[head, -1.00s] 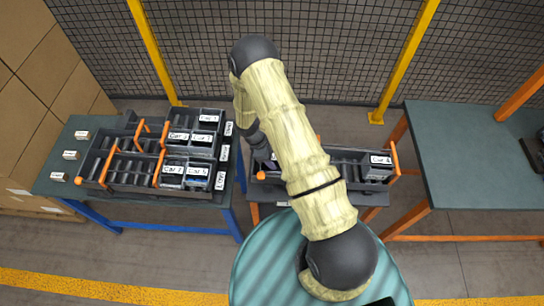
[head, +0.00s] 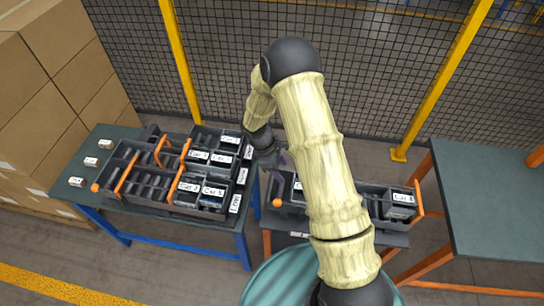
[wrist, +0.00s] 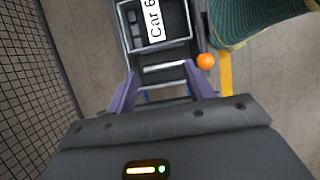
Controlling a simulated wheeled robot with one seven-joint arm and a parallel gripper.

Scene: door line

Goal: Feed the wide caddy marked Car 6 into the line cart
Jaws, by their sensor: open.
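The caddy marked Car 6 (wrist: 152,22) shows in the wrist view, a dark box with a white label, inside the dark line cart tray. In the head view a white label (head: 298,186) shows at the left end of the line cart (head: 352,192), partly behind my arm. My gripper (wrist: 160,72) is open, with its two purple fingers apart and the caddy beyond their tips; I see nothing held. In the head view my gripper (head: 284,160) is over the cart's left end. My arm hides much of the cart's middle.
An orange knob (wrist: 205,61) sits close to the right finger. A left table (head: 75,190) bears dark racks with several labelled caddies (head: 213,192). A labelled caddy (head: 402,199) sits at the cart's right end. A bare green table (head: 500,205) is at right; mesh fence stands behind.

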